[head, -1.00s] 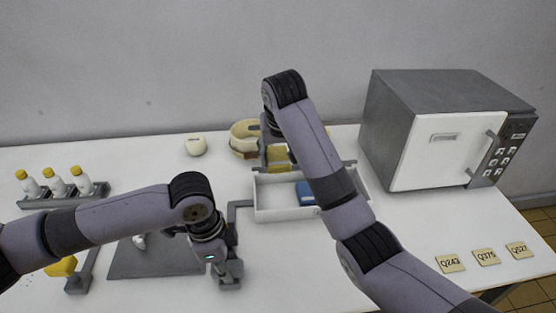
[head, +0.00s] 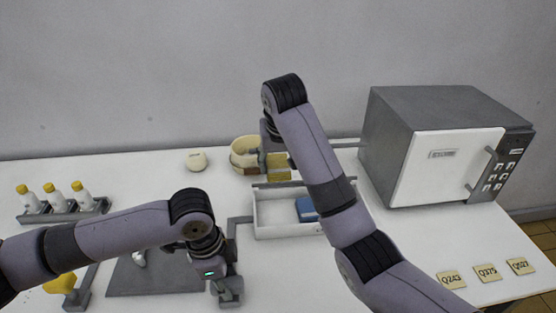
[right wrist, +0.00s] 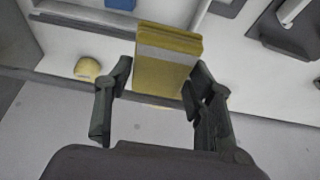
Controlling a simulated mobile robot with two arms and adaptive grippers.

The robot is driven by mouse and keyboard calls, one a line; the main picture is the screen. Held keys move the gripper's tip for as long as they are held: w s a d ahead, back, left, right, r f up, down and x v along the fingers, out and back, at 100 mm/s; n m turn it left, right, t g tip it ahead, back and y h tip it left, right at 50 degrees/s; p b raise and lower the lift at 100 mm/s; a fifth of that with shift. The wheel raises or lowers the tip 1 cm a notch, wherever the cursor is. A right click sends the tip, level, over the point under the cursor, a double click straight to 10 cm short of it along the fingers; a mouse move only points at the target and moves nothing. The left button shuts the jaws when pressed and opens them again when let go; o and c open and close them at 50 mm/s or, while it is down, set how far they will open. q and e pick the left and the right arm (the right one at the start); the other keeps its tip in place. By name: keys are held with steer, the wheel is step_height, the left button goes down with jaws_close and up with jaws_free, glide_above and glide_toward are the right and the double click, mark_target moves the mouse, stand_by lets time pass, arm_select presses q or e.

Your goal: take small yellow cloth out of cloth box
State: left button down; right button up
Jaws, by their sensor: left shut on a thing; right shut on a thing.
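The small yellow cloth (head: 278,166) is up behind the back rim of the white cloth box (head: 262,226), in my right gripper (head: 275,160). In the right wrist view the folded yellow cloth (right wrist: 165,65), with a pale band, sits between the two dark fingers (right wrist: 160,95). My right arm covers part of the box's right side. A blue cloth (head: 307,208) lies inside the box. My left gripper (head: 230,290) is low, in front of the box at the right edge of the dark mat. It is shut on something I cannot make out.
A microwave (head: 455,165) stands at the right. Cream bowls (head: 245,148) and a small white timer-like object (head: 197,161) are at the back. A bottle rack (head: 62,212) stands left, with a dark mat (head: 150,282) and yellow object (head: 60,284) before it. Label tags lie front right.

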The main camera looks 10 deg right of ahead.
arm_select(q)
steer(key=shift+w+r+p, duration=0.1)
steer(key=shift+r+p, duration=0.3)
steer(key=shift+p, duration=0.1)
arm_select(e)
steer(key=shift+w+r, duration=0.1)
steer(key=shift+r, duration=0.45)
arm_select(q)
steer(key=c, duration=2.4)
jaws_free()
steer(key=shift+r, duration=0.3)
arm_select(e)
steer(key=shift+r, duration=0.3)
arm_select(q)
steer(key=shift+r+p, duration=0.2)
steer(key=shift+p, duration=0.25)
arm_select(e)
steer(key=shift+r, duration=0.25)
arm_select(q)
steer(key=c, duration=1.7)
jaws_free()
steer(key=o, duration=0.4)
steer(key=shift+f, duration=0.2)
arm_select(e)
steer(key=shift+f, duration=0.1)
arm_select(q)
steer(key=shift+o, duration=0.6)
steer(key=shift+r, duration=0.1)
